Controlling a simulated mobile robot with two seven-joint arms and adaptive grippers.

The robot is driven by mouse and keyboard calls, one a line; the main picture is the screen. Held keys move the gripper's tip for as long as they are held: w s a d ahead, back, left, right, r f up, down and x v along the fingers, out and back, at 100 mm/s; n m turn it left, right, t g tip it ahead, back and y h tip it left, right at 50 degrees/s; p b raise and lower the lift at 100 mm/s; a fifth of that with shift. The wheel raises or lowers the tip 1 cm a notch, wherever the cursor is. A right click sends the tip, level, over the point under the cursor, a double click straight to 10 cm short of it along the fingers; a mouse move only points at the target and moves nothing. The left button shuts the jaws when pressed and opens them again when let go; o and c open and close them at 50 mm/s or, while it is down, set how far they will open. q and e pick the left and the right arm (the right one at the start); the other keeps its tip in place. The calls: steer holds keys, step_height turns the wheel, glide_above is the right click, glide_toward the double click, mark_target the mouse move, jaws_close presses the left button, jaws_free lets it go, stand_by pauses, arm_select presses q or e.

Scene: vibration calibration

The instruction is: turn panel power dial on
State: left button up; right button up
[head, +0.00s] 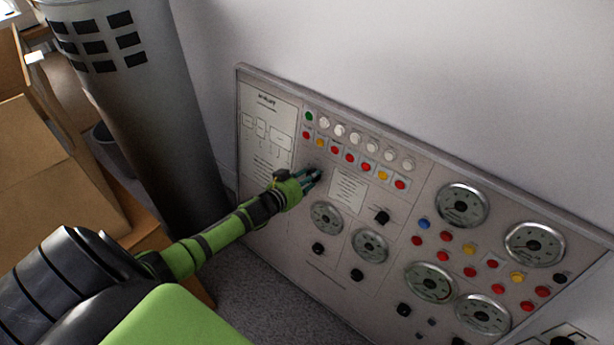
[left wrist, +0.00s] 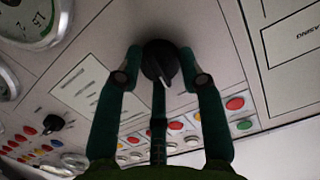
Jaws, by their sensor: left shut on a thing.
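The control panel (head: 400,190) stands against the wall. In the left wrist view, a round black dial (left wrist: 160,62) with a pale pointer mark sits on the panel face (left wrist: 110,45) between the fingers of my left gripper (left wrist: 158,72). The fingers are closed in on the dial from both sides. In the head view, my left gripper (head: 314,176) is at the panel's left part, below the row of red and yellow buttons, and hides the dial. My right gripper is in neither view.
Other black knobs (head: 382,216) and round gauges (head: 462,205) are on the panel. A grey cylinder with dark square holes (head: 150,90) stands left of the panel. Cardboard boxes (head: 45,170) are at the far left. Some grey floor (head: 260,300) is clear below the panel.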

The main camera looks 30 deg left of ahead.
arm_select(q)
steer(key=m, duration=0.4)
steer(key=shift+w+r+m+y, duration=0.15)
steer(key=shift+r+m+y, duration=0.15)
steer(key=shift+m+y, duration=0.1)
steer(key=shift+m, duration=0.6)
steer(key=shift+d+m+t, duration=0.1)
steer(key=shift+m+t, duration=0.2)
steer(key=shift+m, duration=0.2)
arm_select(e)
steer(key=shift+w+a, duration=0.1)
arm_select(q)
steer(key=o, duration=1.1)
steer(key=shift+d, duration=0.1)
steer(key=shift+o, duration=0.2)
steer(key=shift+f, duration=0.15)
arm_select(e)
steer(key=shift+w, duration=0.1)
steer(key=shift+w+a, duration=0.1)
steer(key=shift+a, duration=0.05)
